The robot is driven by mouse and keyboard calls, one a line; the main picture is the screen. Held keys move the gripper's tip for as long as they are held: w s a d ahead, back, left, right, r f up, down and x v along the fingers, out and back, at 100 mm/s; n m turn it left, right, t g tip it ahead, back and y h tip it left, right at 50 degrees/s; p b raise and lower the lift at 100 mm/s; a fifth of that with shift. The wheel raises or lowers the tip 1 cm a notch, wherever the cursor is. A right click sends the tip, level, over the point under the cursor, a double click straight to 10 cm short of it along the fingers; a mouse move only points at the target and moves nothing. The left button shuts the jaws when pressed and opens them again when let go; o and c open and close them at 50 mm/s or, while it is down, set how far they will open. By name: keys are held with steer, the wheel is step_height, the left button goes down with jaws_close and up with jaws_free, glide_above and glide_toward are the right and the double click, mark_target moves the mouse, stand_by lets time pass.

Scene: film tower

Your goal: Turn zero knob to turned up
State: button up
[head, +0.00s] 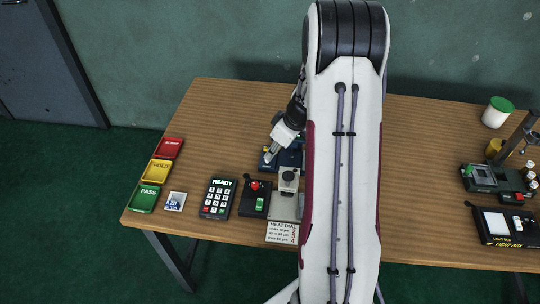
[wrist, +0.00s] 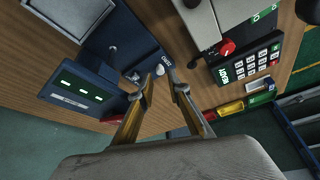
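A small pale round knob (wrist: 160,71) sits by a short white label that seems to read ZERO. My gripper (wrist: 160,82) has its two fingertips apart, one on each side of the pale knob in the picture. I cannot tell whether they touch it. In the head view my gripper (head: 271,153) is low over the instrument's left part.
Red, yellow and green trays (head: 143,198) line the table's left edge. A grey device (head: 288,182) stands close in front of my gripper.

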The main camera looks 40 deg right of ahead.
steer(key=shift+x, duration=1.55)
jaws_close()
